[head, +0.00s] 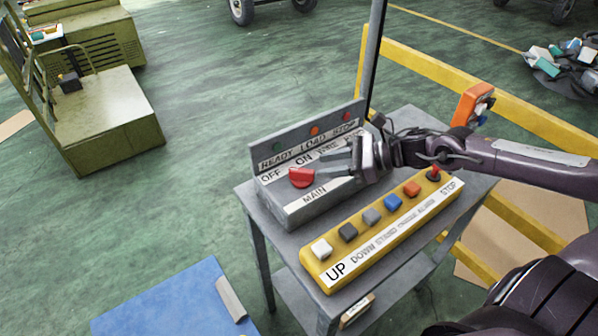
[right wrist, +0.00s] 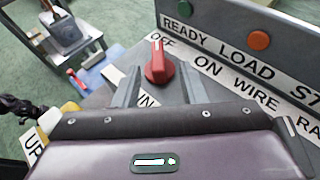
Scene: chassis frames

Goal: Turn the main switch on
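The main switch is a red rotary knob (head: 301,178) on top of a grey control box (head: 306,207), above the label MAIN. OFF and ON labels lie along the box behind it. In the right wrist view the knob (right wrist: 158,62) has a white mark directed up the picture, close to the OFF label (right wrist: 161,41). My right gripper (head: 323,165) is open, its fingers directed left toward the knob. In the right wrist view the knob shows between and just beyond the fingertips (right wrist: 157,84); contact cannot be told. My left gripper does not show.
The box's upright back panel (head: 308,137) carries READY, LOAD and STOP lamps. A grey post and a yellow rail (head: 450,80) stand behind the cart.

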